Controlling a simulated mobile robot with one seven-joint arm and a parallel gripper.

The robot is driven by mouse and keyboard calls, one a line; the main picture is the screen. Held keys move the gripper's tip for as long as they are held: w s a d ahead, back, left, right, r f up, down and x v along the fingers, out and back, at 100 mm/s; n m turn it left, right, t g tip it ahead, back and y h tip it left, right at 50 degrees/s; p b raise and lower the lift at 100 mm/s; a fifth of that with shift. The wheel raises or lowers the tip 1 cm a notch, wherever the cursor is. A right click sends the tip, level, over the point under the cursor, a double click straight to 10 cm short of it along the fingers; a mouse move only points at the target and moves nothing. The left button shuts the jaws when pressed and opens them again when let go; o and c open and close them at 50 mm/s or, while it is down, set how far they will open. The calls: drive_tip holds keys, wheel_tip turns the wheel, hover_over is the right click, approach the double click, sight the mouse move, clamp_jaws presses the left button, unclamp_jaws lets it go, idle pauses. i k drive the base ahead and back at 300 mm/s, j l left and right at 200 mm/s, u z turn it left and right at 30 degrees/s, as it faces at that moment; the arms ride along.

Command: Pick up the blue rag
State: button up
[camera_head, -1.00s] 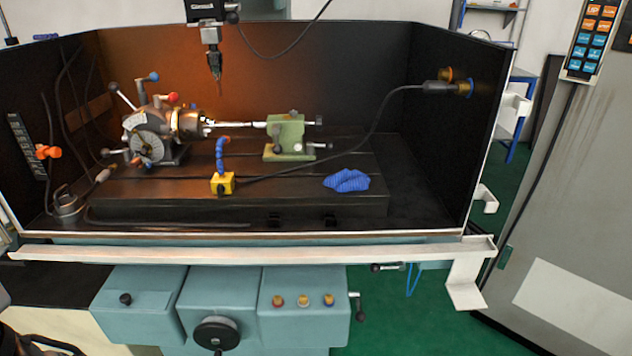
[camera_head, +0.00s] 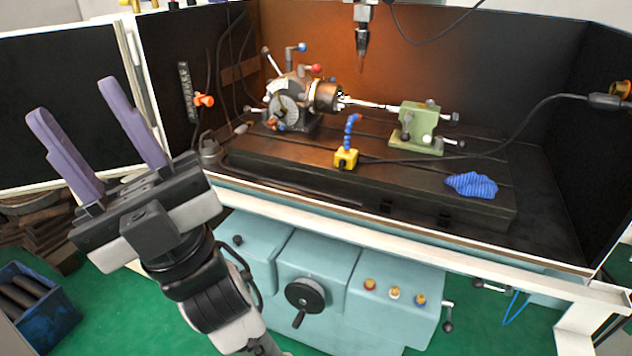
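The blue rag (camera_head: 471,185) lies crumpled on the right front part of the dark machine table (camera_head: 420,192), inside the black enclosure. My gripper (camera_head: 84,100) is at the left of the view, raised in front of the machine and outside the enclosure. Its two purple fingers point up and stand wide apart with nothing between them. The gripper is far to the left of the rag and not touching anything. The rag is in plain view.
An indexing chuck (camera_head: 290,100) and a green tailstock (camera_head: 418,128) stand behind the rag, to its left. A yellow block with a blue hose (camera_head: 345,158) is left of it. A cable crosses behind it. A pale front rail (camera_head: 400,252) edges the enclosure. A spindle (camera_head: 362,45) hangs above.

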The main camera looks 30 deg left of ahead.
sight(471, 184)
drive_tip(key=i+l+z, duration=0.2)
drive_tip(key=i, duration=1.1)
drive_tip(key=j, duration=0.1)
